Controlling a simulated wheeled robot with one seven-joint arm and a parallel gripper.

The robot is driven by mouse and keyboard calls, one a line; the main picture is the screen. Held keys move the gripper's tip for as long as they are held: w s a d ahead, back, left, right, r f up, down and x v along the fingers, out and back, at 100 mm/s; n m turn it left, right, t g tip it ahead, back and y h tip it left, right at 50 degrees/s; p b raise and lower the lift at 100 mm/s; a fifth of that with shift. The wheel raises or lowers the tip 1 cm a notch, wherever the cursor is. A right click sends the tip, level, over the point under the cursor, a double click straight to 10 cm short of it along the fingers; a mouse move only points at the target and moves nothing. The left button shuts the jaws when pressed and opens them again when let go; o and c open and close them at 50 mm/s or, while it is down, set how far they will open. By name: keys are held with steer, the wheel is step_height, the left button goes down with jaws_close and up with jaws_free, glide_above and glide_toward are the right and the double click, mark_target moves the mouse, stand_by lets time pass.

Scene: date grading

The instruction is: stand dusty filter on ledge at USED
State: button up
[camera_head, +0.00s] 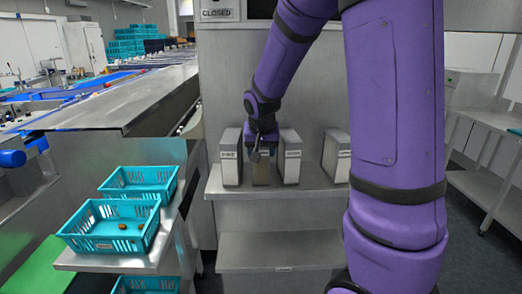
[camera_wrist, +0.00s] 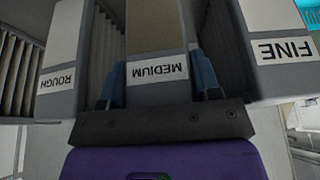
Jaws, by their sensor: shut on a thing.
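My gripper (camera_head: 262,148) is shut on a tan, dusty-looking filter (camera_head: 261,173) and points down at it. In the wrist view my gripper's blue fingers (camera_wrist: 158,85) sit on both sides of this filter (camera_wrist: 155,30), whose front edge bears a MEDIUM label. The filter is upright at the upper ledge (camera_head: 275,191); I cannot tell whether its base touches. Grey filters stand close on its left (camera_head: 231,157) and right (camera_head: 290,157). In the wrist view its neighbours are labelled ROUGH (camera_wrist: 62,50) and FINE (camera_wrist: 270,25). No USED label is readable.
Another grey filter (camera_head: 337,157) stands farther right on the upper ledge, with a gap before it. A lower shelf (camera_head: 280,247) looks empty. Teal crates (camera_head: 112,240) stand on a rack at left, beside a steel table (camera_head: 130,98). My arm hides the ledge's right end.

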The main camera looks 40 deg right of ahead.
steer(key=o, duration=0.6)
steer(key=shift+f, duration=0.15)
steer(key=o, duration=0.4)
